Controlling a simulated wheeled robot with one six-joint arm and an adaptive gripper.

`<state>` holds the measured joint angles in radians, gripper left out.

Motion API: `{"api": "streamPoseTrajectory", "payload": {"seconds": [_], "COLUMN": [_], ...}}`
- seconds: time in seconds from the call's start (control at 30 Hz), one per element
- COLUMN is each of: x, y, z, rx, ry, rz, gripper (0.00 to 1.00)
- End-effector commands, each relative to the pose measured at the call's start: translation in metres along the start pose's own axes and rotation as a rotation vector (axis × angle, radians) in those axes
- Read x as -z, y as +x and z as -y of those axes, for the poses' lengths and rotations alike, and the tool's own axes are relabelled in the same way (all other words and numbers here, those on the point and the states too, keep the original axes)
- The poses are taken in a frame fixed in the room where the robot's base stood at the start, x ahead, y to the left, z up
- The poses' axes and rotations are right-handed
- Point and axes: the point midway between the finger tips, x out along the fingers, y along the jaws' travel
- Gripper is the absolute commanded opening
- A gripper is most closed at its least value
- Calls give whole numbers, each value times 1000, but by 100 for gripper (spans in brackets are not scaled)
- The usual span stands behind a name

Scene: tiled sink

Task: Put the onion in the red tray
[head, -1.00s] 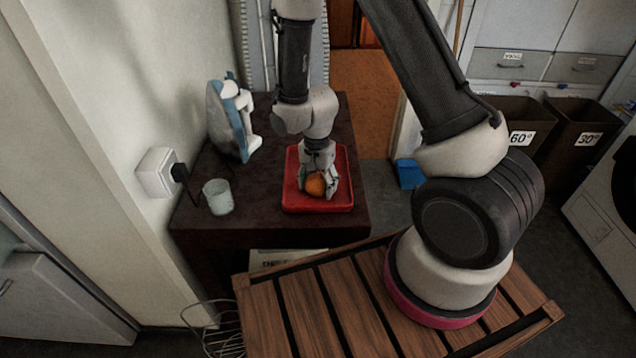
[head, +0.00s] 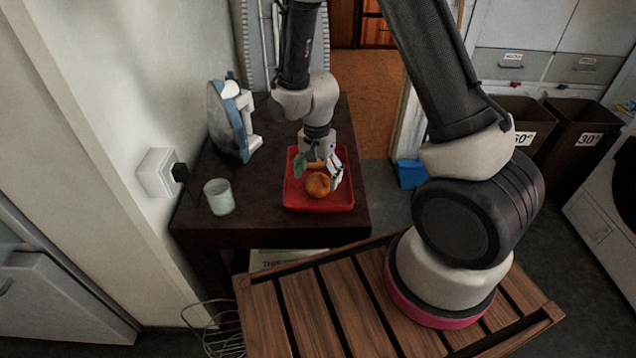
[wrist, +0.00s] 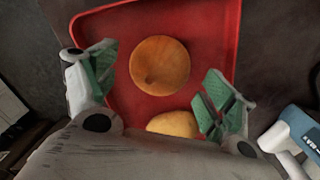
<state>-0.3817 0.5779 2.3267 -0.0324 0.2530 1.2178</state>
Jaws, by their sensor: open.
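The onion (head: 318,184), a round orange-brown thing as far as I can tell, rests in the near part of the red tray (head: 325,205). In the wrist view the onion (wrist: 160,62) lies on the tray floor (wrist: 205,40), apart from the tray walls. A second, yellower round thing (wrist: 173,123) lies beside it, partly hidden behind my gripper; its kind is unclear. My gripper (head: 318,170) is just above the tray. Its green-padded fingers (wrist: 160,84) are spread wide, one to each side, with nothing held between them.
The tray stands on a dark table (head: 250,222). A blue-and-white iron (head: 232,120) stands upright at the table's back left. A pale cup (head: 219,197) stands at the front left, near the wall socket (head: 158,173). The table between cup and tray is clear.

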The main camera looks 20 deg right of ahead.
Motion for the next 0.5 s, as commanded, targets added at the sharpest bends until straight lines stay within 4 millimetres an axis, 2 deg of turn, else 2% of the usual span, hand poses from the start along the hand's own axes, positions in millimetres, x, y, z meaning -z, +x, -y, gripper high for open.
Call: {"api": "streamPoseTrajectory", "payload": {"seconds": [0.03, 0.2, 0.33, 0.5], "x": [1, 0, 0, 0], "y": [-14, -52, -73, -86], "z": [2, 1, 1, 0], "rx": [6, 5, 3, 0], "ry": [0, 1, 1, 1], "rz": [-3, -2, -1, 0], "gripper": [84, 84, 84, 84]}}
